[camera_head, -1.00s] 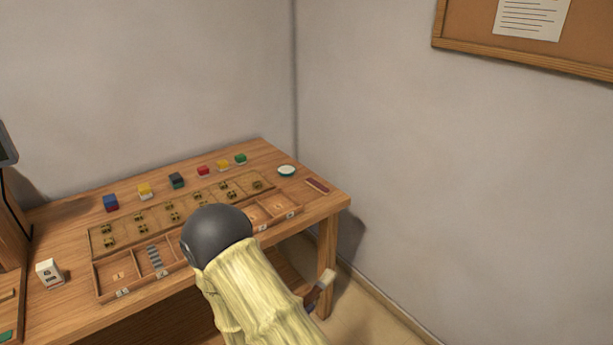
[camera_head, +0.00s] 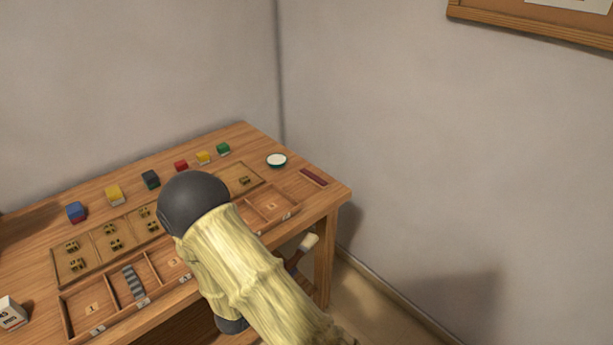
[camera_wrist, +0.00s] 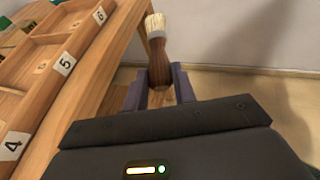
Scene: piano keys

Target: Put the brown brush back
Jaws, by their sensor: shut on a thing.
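A brush with a brown wooden handle and pale bristles (camera_wrist: 157,50) is held upright in my gripper (camera_wrist: 160,92) in the wrist view, its bristles pointing away from me. The gripper's two purple-grey fingers are shut on the handle. In the head view the brush's pale bristles (camera_head: 309,242) show beside the table's right front leg, below the tabletop level; my arm hides the gripper there. A dark red flat piece (camera_head: 313,177) lies at the right end of the table (camera_head: 328,193).
A compartment tray (camera_head: 107,324) with number labels runs along the table's front edge. Behind it is a board with small metal pieces (camera_head: 72,266). Coloured blocks (camera_head: 115,195) and a small white dish (camera_head: 277,160) stand farther back. Walls close the back and right.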

